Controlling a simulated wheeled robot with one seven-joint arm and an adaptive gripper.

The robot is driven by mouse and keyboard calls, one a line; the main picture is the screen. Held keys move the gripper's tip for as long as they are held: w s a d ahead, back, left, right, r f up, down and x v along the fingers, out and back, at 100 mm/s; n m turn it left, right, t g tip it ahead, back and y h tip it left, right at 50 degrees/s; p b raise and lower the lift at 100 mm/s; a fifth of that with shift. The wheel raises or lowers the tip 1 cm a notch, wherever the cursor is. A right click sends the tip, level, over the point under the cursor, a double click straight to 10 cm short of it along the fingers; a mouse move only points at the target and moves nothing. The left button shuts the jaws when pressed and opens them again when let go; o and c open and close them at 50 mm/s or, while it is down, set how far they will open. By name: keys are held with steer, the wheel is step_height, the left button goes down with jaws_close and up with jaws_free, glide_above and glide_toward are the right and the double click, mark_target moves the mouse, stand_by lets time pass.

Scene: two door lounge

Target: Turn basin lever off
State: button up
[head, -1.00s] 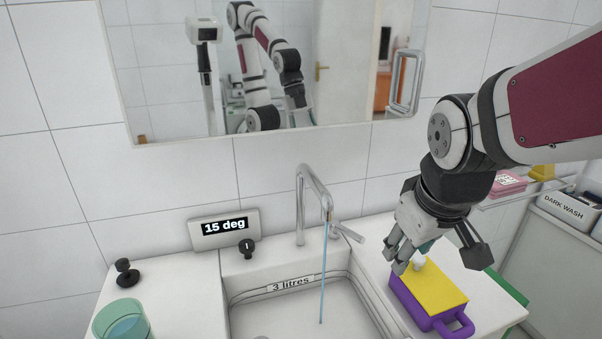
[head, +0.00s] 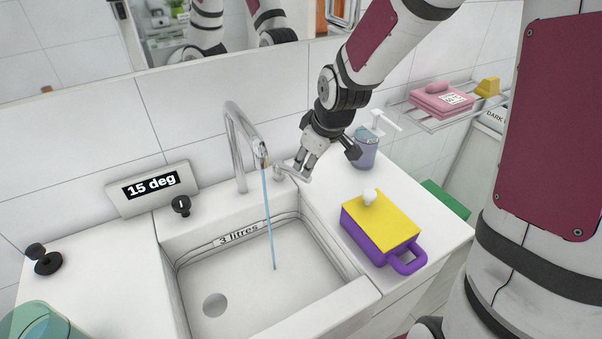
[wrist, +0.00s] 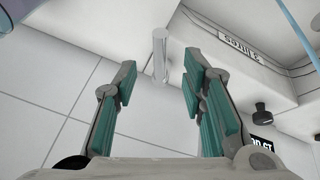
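The basin lever (head: 281,172) is a short metal handle beside the base of the tall chrome tap (head: 236,150). A thin blue stream of water (head: 268,220) runs from the spout into the white basin (head: 300,255). My gripper (head: 304,167) is at the lever, partly covering it in the head view. In the wrist view my gripper (wrist: 158,75) has its two teal-padded fingers apart. The grey lever (wrist: 160,52) shows between and just beyond the fingertips there, with gaps on both sides.
A purple box with a yellow top (head: 380,228) stands on the counter right of the basin. A soap dispenser (head: 366,148) stands behind my gripper. A panel reading 15 deg (head: 150,187) and a black knob (head: 181,205) are left of the tap.

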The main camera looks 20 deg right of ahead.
steer(key=b+x, duration=0.1)
steer(key=x, duration=0.7)
steer(key=shift+w+f+b, duration=0.1)
steer(key=shift+f+b, duration=0.2)
steer(key=shift+b, duration=0.1)
steer(key=shift+c, duration=0.6)
jaws_close()
